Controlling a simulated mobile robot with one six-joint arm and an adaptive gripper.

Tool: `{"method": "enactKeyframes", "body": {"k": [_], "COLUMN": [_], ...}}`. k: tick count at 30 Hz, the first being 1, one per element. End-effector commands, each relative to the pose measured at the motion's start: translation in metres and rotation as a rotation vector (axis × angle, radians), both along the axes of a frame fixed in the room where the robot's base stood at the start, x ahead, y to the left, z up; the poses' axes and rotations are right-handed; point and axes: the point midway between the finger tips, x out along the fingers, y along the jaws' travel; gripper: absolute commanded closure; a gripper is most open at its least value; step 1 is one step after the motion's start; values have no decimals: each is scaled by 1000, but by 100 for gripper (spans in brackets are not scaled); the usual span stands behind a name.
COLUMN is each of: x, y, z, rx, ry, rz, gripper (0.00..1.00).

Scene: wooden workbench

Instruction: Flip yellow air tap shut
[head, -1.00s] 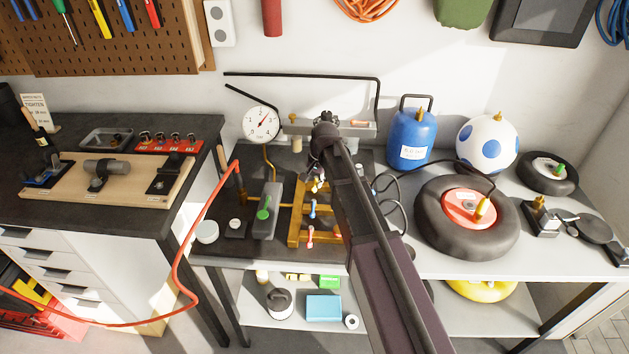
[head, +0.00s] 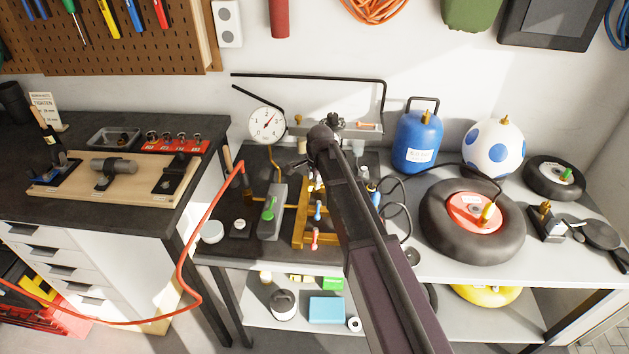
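A brass-coloured manifold (head: 299,228) stands on the dark mat in the middle of the bench, with small coloured tap handles. A blue handle (head: 317,210) and a pink handle (head: 315,238) show clearly along its front. A small pale yellow handle (head: 311,184) shows behind the blue one, partly hidden by my arm; its exact angle is too small to tell. My gripper (head: 297,164) is just above and behind the yellow handle, apparently apart from it. Its fingers are small, dark and partly covered by my wrist, so their opening is unclear.
A pressure gauge (head: 267,124) stands behind the manifold. A grey block with a green handle (head: 270,210) is close on its left. A red hose (head: 190,230) loops at the left. A blue tank (head: 418,140) and a tyre (head: 440,235) stand to the right.

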Motion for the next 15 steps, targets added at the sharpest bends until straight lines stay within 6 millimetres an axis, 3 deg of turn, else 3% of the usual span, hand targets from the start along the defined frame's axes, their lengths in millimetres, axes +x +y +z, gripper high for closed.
{"method": "enactKeyframes", "body": {"k": [15], "x": [9], "y": [6], "z": [0], "rx": [1], "ry": [-1], "rz": [-313], "gripper": [51]}}
